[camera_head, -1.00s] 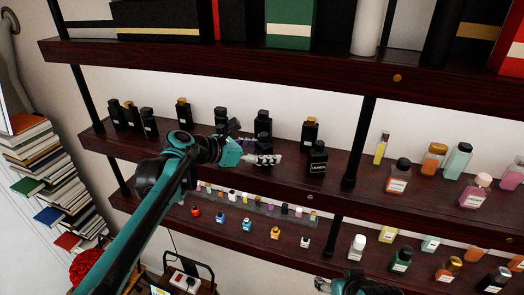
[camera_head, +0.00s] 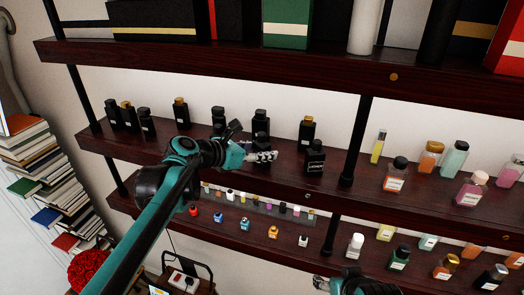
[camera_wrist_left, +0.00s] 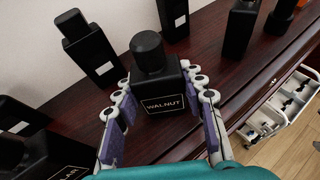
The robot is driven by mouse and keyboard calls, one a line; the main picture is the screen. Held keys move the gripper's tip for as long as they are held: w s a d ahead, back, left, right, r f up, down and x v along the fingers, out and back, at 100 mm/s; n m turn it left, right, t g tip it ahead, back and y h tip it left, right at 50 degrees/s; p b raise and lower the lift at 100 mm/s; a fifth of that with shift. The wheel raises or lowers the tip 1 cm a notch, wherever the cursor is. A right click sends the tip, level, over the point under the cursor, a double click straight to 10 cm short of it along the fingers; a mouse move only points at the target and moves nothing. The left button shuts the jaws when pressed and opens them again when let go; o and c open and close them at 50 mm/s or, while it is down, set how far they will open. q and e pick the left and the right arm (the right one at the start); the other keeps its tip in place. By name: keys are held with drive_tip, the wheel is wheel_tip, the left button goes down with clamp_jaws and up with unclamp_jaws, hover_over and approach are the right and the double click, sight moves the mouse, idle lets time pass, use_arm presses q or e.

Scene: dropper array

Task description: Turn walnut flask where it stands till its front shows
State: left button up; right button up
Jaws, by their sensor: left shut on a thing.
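The walnut flask (camera_wrist_left: 160,91) is black with a round black cap. It stands upright on the dark wooden shelf. Its WALNUT label faces the left wrist camera. My left gripper (camera_head: 262,156) reaches in from the left, shut on the flask, with one finger on each side in the wrist view (camera_wrist_left: 162,108). My right gripper (camera_head: 322,283) is partly in view at the bottom edge; its jaws cannot be made out.
A labelled black flask (camera_head: 315,160) stands close to the right of the grip, and a gold-capped one (camera_head: 306,134) behind it. Several more black flasks (camera_head: 145,123) stand to the left. A lower shelf holds small coloured bottles (camera_head: 273,232). The upper shelf (camera_head: 200,58) hangs above.

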use_arm(q)
drive_tip(key=o, duration=1.4)
drive_tip(key=shift+a, duration=0.1)
drive_tip(key=v, duration=1.2)
